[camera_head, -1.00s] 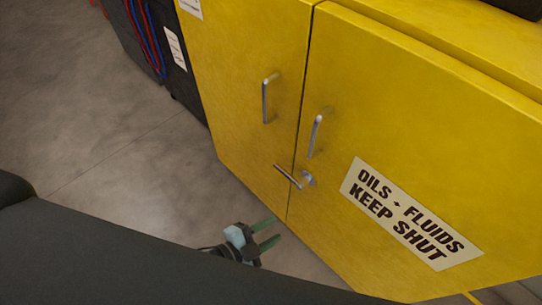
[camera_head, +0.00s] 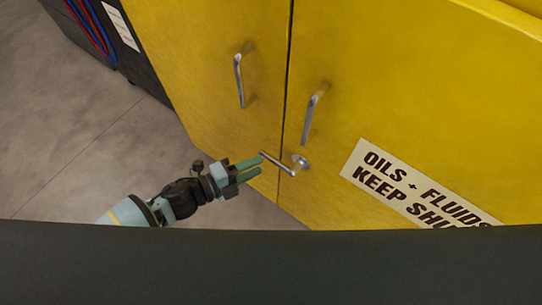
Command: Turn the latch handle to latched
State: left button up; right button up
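The latch handle (camera_head: 277,163) is a short silver lever on a round mount on the right yellow door (camera_head: 400,90), low beside the seam. The lever points left and slightly up, and its free end reaches across the seam in front of the left yellow door (camera_head: 200,70). Both doors look shut. My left gripper (camera_head: 260,166) has green fingers with a gap between them and nothing visible in it. Its fingertips are just left of the lever's free end; I cannot tell whether they touch it. My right gripper is not in view.
Two upright silver pull handles, one on the left door (camera_head: 239,80) and one on the right door (camera_head: 310,118), stand above the latch. A sign (camera_head: 415,190) is to its right. A dark unit with cables (camera_head: 95,30) stands at the upper left. The floor (camera_head: 70,130) at left is clear.

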aim_at(272, 158)
pick_arm(q)
jog(key=x, duration=0.6)
jog(key=shift+w, duration=0.1)
grip_shut()
